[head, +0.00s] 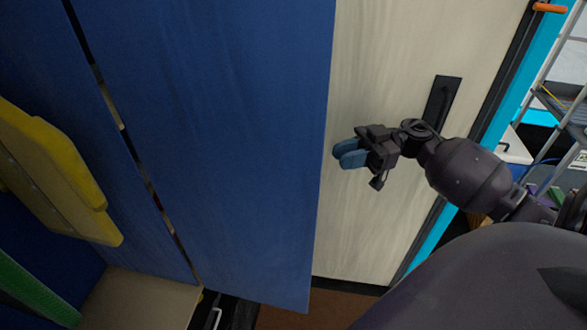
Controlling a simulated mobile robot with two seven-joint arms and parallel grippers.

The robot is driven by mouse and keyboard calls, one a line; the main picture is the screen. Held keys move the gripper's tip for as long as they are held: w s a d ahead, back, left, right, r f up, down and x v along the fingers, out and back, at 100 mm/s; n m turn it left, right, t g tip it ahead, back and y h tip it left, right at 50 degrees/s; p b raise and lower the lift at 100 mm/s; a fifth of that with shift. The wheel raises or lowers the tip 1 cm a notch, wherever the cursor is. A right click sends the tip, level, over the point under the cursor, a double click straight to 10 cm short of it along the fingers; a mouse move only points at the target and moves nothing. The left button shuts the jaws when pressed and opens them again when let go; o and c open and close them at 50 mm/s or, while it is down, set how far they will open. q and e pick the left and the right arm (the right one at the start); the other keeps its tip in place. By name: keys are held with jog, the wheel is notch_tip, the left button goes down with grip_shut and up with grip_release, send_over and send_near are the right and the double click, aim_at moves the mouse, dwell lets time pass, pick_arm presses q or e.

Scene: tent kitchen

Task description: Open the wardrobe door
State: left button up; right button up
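The wardrobe door appears to be the large blue panel (215,130), which stands swung open across the middle. A narrow gap runs along its left side, beside another blue panel. No handle shows on its visible face. My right gripper (350,153), with blue fingertips, is just right of the panel's right edge, in front of a cream door. Its fingertips lie close together with nothing visible between them. I cannot tell whether it touches the blue panel. My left gripper is not in view.
The cream door (375,235) has a black handle plate (440,105) behind my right wrist and a cyan frame. Yellow boards (60,180) and a green piece (30,290) are at left, above a pale ledge (135,300). A metal ladder (560,100) stands at right.

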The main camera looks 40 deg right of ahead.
aim_at(296, 169)
jog(key=x, duration=1)
jog(key=shift+w+a+f+b, duration=0.15)
jog(key=shift+a+b, duration=0.15)
jog(key=shift+b, duration=0.1)
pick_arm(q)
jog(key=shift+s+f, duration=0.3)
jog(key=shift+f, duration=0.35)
pick_arm(e)
grip_shut()
